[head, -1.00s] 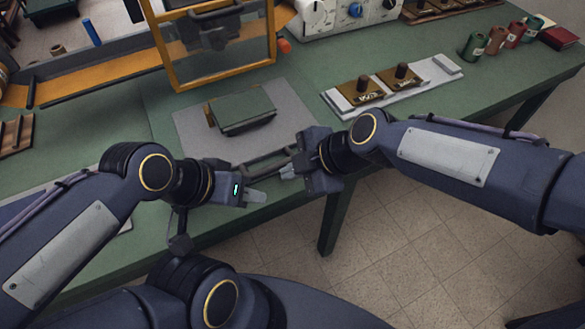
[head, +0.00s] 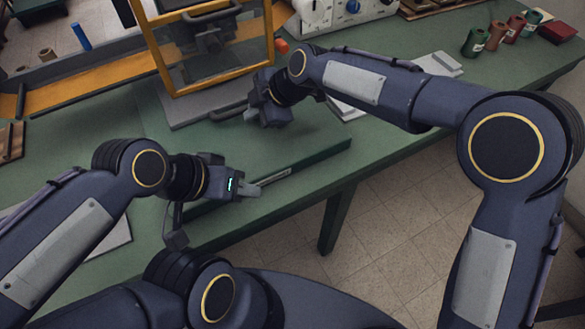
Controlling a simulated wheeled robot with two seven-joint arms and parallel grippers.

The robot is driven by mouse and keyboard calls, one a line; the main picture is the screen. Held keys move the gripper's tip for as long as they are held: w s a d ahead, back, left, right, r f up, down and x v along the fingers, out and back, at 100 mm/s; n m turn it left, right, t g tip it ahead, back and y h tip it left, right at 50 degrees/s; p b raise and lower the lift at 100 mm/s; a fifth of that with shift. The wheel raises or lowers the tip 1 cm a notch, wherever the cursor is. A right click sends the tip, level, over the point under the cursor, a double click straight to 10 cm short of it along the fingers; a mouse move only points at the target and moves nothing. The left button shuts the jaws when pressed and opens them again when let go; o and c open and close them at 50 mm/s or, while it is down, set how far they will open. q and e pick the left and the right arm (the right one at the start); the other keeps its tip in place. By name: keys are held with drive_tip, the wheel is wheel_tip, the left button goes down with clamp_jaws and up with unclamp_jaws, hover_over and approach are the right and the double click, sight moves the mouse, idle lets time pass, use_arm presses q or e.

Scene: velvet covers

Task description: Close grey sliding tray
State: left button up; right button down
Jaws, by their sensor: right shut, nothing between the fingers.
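The grey sliding tray (head: 185,106) lies mostly beneath the yellow-framed press, with only a front strip showing. Its dark bar handle (head: 226,114) faces me at the tray's front edge. My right gripper (head: 251,113) is shut and empty at the right end of the handle; whether it touches the handle I cannot tell. The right gripper and forearm hide the tray's right part. My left gripper (head: 257,188) is low over the front edge of the bench, away from the tray; its finger gap is unclear. The green block on the tray cannot be made out.
The yellow frame (head: 216,84) with a clear pane stands over the tray. The green bench top (head: 210,145) is bare in front of it. A white control box (head: 345,12) and several spools (head: 495,35) stand at the back right.

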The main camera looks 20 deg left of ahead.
use_arm(q)
drive_tip(key=shift+w+a+r, duration=0.15)
drive_tip(key=shift+w+a, duration=0.15)
drive_tip(key=shift+a, duration=0.05)
use_arm(e)
drive_tip(key=shift+w+a, duration=0.8)
drive_tip(key=shift+a, duration=0.05)
drive_tip(key=shift+r, duration=0.15)
drive_tip(key=shift+w+a, duration=0.1)
